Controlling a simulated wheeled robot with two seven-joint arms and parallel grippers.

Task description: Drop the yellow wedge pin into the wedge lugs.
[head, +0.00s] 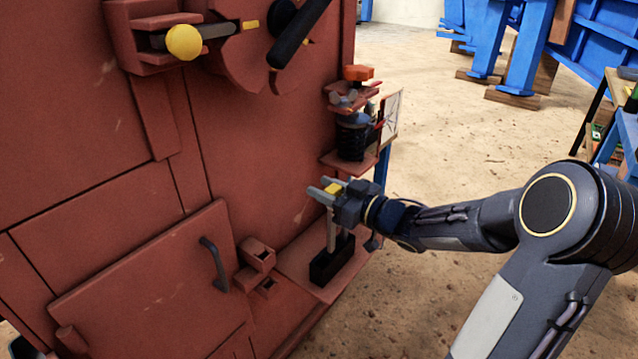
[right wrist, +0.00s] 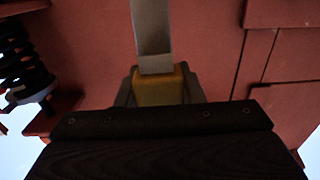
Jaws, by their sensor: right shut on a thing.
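The yellow wedge pin (head: 334,188) has a yellow head and a flat grey shank that points down. My right gripper (head: 328,189) is shut on the yellow head. In the right wrist view the yellow head (right wrist: 158,88) sits between the fingers and the grey shank runs off the top edge. The shank's lower end meets a black block (head: 330,263) on a red ledge; I cannot tell how far it is inside. The wedge lugs appear to be two red blocks with square holes (head: 257,254), left of the black block. My left gripper is not in view.
A red machine wall with a door (head: 150,285) and its handle (head: 213,262) stands at left. A black spring (head: 351,138) on a bracket is just above the gripper. A yellow-knobbed lever (head: 184,42) is at the upper left. Sandy ground (head: 470,130) lies open to the right.

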